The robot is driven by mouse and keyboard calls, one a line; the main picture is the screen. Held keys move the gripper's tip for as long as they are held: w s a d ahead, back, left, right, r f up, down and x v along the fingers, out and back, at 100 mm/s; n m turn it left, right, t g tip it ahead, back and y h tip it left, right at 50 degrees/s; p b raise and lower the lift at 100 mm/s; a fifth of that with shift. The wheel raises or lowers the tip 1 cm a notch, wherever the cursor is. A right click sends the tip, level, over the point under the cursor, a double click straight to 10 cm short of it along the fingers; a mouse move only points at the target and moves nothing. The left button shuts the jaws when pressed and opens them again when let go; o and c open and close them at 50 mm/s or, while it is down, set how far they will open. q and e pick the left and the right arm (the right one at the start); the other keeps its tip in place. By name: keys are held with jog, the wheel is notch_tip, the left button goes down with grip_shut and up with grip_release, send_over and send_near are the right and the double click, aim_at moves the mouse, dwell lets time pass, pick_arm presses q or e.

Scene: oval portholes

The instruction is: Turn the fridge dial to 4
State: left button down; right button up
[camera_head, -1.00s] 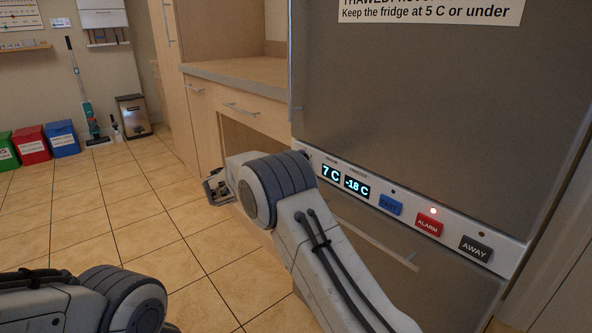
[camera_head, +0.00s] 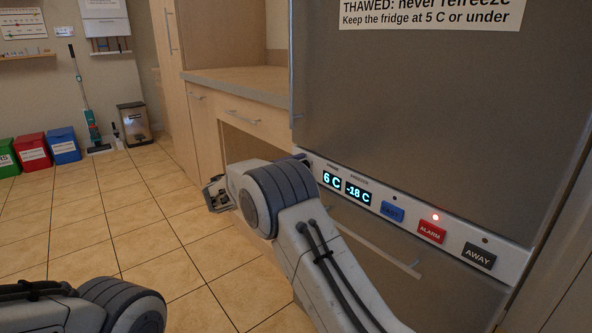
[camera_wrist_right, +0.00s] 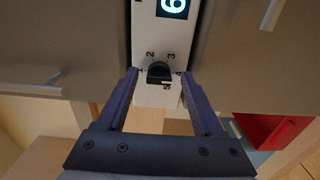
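The fridge dial (camera_wrist_right: 159,72) is a small black knob on the white control strip, with numbers around it, in the right wrist view. Which number it points at is not clear. My right gripper (camera_wrist_right: 159,80) is open, its two fingers on either side of the dial with gaps between. In the head view my right arm hides the dial. The fridge display (camera_head: 332,180) reads 6 C, and a 6 shows on it sideways in the wrist view (camera_wrist_right: 173,6). Only a link of my left arm shows at lower left; its gripper is out of view.
The freezer display (camera_head: 358,192) reads -18 C. A blue button (camera_head: 392,211), a red ALARM button (camera_head: 431,231) with a lit red light and a grey AWAY button (camera_head: 479,256) follow along the strip. A drawer handle (camera_head: 380,250) juts out below. Floor to the left is clear.

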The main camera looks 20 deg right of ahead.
jog(key=p+v, duration=0.2)
jog(key=v, duration=0.8)
jog(key=shift+a+p, duration=0.25)
jog(key=shift+p, duration=0.1)
jog(key=shift+s, duration=0.15)
jog(key=s+a+f+n+g+y, duration=0.15)
jog(key=s+a+f+y, duration=0.35)
jog(key=s, duration=0.9)
jog(key=s+a+n+g+y, duration=0.1)
jog(key=s+a+g+y, duration=0.15)
jog(key=s+y, duration=0.8)
jog(key=s+a+f+n+g+y, duration=0.1)
jog(key=s+a+f+g+y, duration=0.15)
jog(key=s, duration=1.55)
notch_tip(320, 180, up, 36)
jog(key=p, duration=3.6)
jog(key=shift+w+a, duration=0.25)
